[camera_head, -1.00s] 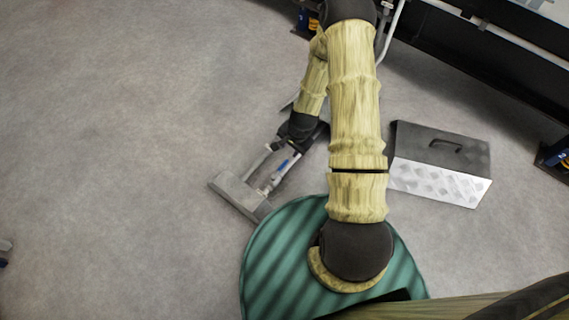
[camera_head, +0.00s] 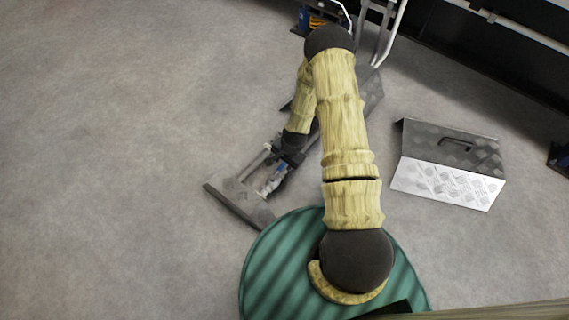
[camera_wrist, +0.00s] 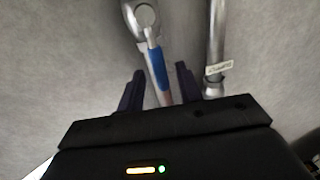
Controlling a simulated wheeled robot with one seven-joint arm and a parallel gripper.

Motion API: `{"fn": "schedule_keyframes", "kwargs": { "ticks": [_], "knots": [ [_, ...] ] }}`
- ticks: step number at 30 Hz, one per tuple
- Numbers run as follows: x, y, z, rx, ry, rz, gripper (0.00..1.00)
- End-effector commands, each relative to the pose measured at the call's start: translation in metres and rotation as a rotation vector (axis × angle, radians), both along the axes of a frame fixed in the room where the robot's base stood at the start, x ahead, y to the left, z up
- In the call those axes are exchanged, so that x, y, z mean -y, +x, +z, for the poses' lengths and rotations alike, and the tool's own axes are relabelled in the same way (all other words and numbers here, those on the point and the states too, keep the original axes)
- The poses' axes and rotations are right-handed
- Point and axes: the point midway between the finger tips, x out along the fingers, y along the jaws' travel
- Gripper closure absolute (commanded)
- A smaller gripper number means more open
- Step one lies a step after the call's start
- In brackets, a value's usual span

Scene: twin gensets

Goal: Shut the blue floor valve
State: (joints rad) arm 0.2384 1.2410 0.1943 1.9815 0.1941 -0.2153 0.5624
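The blue valve lever (camera_wrist: 157,66) is a slim metal handle with a blue sleeve. In the wrist view it runs down from a round metal valve body (camera_wrist: 143,18) into the gap between my fingers. My gripper (camera_wrist: 160,72) is open, with one dark finger on each side of the lever and visible space on both sides. The lever's lower end is hidden behind the gripper body. In the head view my gripper (camera_head: 277,162) is low, at the pipework by the floor, and a small blue patch of the lever (camera_head: 278,170) shows there.
A second pipe (camera_wrist: 215,40) with a white tag stands right of the lever. A grey metal plate (camera_head: 238,204) lies around the pipework. A checker-plate box (camera_head: 447,182) with a handle stands to the right. Dark machinery (camera_head: 500,60) is at upper right. Open floor (camera_head: 120,150) lies left.

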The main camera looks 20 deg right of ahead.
Motion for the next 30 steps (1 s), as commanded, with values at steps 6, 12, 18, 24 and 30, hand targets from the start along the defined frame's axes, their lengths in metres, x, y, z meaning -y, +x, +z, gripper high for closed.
{"fn": "schedule_keyframes", "kwargs": {
  "ticks": [6, 12, 18, 24, 30],
  "knots": [
    [0.000, 0.000, 0.001, 0.000, 0.000, 0.000, 0.70],
    [0.000, 0.000, 0.001, 0.000, 0.000, 0.000, 1.00],
    [0.000, 0.000, 0.001, 0.000, 0.001, 0.001, 1.00],
    [-0.002, 0.002, 0.001, -0.001, 0.000, 0.029, 1.00],
    [-0.009, 0.010, 0.002, 0.001, -0.001, 0.113, 1.00]
  ]
}}
